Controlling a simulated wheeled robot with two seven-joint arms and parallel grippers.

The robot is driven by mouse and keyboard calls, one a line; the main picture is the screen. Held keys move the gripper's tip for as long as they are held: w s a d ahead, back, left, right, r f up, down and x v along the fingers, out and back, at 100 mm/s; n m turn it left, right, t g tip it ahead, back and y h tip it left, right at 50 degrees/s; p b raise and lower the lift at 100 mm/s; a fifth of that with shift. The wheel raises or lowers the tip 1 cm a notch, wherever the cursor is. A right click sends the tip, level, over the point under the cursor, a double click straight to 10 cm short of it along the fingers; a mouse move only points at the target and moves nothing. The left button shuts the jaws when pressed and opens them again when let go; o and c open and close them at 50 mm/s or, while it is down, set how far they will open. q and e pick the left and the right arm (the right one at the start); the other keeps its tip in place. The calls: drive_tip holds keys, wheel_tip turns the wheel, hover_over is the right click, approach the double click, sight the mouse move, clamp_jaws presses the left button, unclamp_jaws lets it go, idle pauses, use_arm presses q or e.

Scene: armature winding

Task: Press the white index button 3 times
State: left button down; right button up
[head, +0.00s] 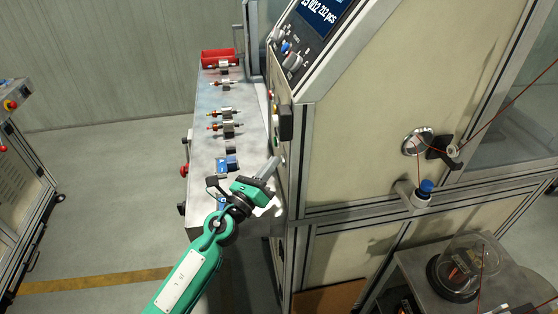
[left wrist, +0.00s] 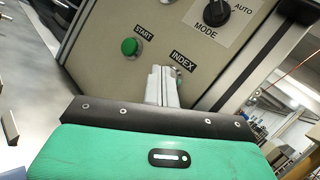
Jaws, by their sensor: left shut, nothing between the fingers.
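In the left wrist view a grey control panel (left wrist: 155,30) carries a green button (left wrist: 129,46) under the label START. The label INDEX (left wrist: 181,60) is just right of and above my fingertips. The white index button is not clearly visible; my fingers seem to cover its place below the label. My left gripper (left wrist: 164,72) is shut and empty, pointing at the panel. In the head view the left gripper (head: 274,163) is at the left side of the machine, close to the panel. Whether the tips touch the button cannot be told. My right gripper is not in view.
A black MODE knob (left wrist: 215,12) is at the top of the panel. A metal bench (head: 206,125) with several small armatures and a red bin (head: 217,58) lies left of the machine. A display screen (head: 322,12) is above.

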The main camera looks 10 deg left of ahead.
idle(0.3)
use_arm(q)
drive_tip(key=shift+s+a, duration=0.3)
drive_tip(key=shift+a, duration=0.5)
drive_tip(key=a, duration=0.1)
drive_tip(key=s+a+b, duration=0.1)
drive_tip(key=a, duration=0.2)
drive_tip(key=shift+s+a, duration=0.25)
drive_tip(key=shift+a, duration=0.15)
idle(0.5)
